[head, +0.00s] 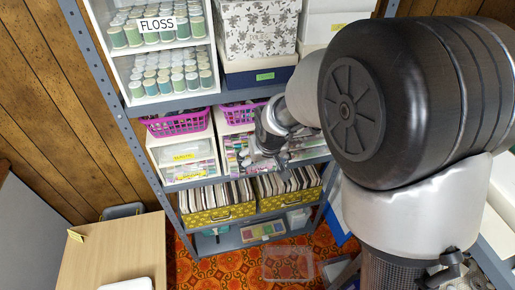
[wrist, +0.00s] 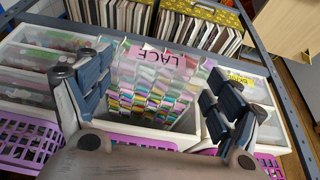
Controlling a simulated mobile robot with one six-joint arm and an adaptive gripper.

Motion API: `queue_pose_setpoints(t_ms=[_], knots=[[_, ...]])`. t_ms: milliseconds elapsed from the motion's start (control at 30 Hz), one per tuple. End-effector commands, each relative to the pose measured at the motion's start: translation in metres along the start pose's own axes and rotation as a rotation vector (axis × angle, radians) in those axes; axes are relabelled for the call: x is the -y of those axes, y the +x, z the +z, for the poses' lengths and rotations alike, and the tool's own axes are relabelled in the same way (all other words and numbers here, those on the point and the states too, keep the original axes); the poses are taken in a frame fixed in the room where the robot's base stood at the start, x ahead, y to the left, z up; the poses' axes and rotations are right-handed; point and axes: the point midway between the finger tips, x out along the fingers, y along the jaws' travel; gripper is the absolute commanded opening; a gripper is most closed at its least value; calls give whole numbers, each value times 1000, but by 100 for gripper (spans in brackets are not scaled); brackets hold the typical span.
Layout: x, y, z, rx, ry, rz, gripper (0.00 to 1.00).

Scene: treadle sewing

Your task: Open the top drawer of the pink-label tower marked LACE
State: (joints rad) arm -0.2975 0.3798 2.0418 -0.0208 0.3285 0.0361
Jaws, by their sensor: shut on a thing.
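The LACE drawer (wrist: 150,85) is clear and full of colourful packets, with a pink label (wrist: 174,60) upside down on its front in the wrist view. It stands out from its white tower (wrist: 150,133), with a dark gap at the tower's opening; how far out I cannot tell. My gripper (wrist: 157,78) straddles the drawer, shut on it with one finger at each side. In the head view my gripper (head: 268,138) is at the tower's front, hiding part of it. The pink label (head: 259,169) shows low there.
A white tower with yellow labels (head: 184,156) stands to the left. Purple baskets (head: 178,124) sit on top of the towers. Yellow patterned boxes of cards (head: 218,214) fill the shelf below. A metal shelf post (head: 122,100) rises at the left. A wooden table (head: 115,253) is at lower left.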

Motion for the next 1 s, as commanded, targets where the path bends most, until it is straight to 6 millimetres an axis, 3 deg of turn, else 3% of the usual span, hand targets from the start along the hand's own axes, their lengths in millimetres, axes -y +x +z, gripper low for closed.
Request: queue_pose_setpoints(t_ms=[100,300,800,833,1000], knots=[[0,-10,26,0,0,0,42],[0,-22,53,0,-1,0,42],[0,-26,63,1,-1,0,42],[0,-26,63,1,-1,0,86],[0,-26,62,0,-1,0,97]])
